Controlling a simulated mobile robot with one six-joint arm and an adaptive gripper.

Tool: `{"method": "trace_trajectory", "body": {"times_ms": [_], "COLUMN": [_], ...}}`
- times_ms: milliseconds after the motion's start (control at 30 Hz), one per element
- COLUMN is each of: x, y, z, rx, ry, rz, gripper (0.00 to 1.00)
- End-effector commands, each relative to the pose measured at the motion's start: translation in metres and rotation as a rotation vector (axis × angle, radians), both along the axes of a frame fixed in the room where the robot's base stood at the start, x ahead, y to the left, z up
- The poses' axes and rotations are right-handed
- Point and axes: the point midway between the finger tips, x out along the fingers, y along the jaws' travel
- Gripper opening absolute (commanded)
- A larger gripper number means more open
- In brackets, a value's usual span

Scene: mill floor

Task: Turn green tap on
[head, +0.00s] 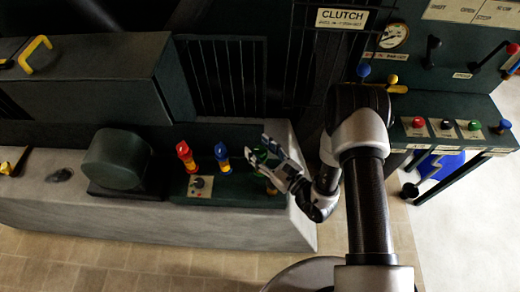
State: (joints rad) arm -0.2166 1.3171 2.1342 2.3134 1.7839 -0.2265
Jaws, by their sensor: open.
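The green tap (259,154) stands at the right of a short row on a dark green base, on the concrete ledge. My gripper (266,146) is open and right at the green tap, with its fingers around or just in front of it. The fingers hide most of the tap, so I cannot tell whether they touch it or how its handle is turned. A blue tap (222,157) and a red tap (186,157) stand to the left, both upright with yellow lower parts.
A small plate with a dark knob (199,187) sits in front of the red tap. A rounded green housing (117,158) stands further left. On the right, a panel carries coloured buttons (474,127), levers and a gauge (394,36). Tiled floor (190,262) lies in front.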

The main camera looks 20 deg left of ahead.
Motion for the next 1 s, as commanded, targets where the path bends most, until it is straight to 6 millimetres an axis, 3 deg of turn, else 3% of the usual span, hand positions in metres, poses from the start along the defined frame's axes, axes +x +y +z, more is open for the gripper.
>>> {"method": "trace_trajectory", "body": {"times_ms": [233,867,1000], "x": [0.0003,-0.0001,0.0002], "y": [0.0004,0.0003,0.0001], "z": [0.0002,0.0001,0.0], "rx": [0.0,0.0,0.0], "ry": [0.0,0.0,0.0], "rz": [0.0,0.001,0.004], "gripper": [0.48,0.06,0.06]}}
